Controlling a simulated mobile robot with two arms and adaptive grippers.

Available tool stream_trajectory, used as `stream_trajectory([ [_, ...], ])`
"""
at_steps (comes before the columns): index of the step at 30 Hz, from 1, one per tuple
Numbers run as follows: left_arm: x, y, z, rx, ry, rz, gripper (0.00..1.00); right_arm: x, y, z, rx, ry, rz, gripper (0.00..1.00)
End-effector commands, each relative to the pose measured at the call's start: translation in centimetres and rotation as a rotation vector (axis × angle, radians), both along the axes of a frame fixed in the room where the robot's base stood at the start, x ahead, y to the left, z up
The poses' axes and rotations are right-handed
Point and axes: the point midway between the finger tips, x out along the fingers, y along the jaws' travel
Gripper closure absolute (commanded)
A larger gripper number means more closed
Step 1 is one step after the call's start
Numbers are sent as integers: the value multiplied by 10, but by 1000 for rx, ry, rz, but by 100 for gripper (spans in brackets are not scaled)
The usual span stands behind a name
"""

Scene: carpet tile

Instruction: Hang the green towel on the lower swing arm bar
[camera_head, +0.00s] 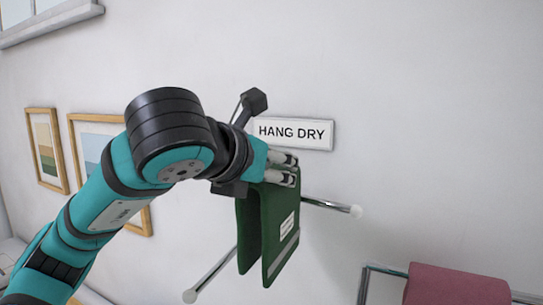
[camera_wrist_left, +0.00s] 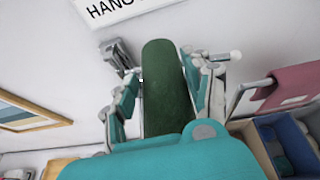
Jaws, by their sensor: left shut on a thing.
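The green towel (camera_head: 268,235) hangs folded, with two panels downward and a pale label on one side. My left gripper (camera_head: 283,170) is shut on its top edge, below the HANG DRY sign. In the left wrist view the towel (camera_wrist_left: 162,85) lies between the fingers (camera_wrist_left: 163,90). One swing arm bar (camera_head: 328,205) reaches right from behind the towel to a white end. Another, lower bar (camera_head: 212,274) reaches down-left to a white end. The towel hides where the bars meet the wall, and I cannot tell whether it straddles a bar. My right gripper is not in view.
The HANG DRY sign (camera_head: 292,133) is on the wall just above the gripper. A pink towel (camera_head: 455,286) hangs on a metal rail at lower right. Framed pictures (camera_head: 47,150) are on the left wall. Bins (camera_wrist_left: 295,135) show at right in the wrist view.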

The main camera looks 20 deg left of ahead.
Motion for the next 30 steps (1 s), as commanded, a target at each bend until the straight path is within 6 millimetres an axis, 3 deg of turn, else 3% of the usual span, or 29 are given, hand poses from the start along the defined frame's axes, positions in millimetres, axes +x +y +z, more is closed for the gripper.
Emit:
stream_trajectory([
  [6, -3, 7, 14, -1, 0, 44, 100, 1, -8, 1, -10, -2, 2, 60],
  [30, 1, 66, 13, -1, 0, 42, 100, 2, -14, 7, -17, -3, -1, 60],
])
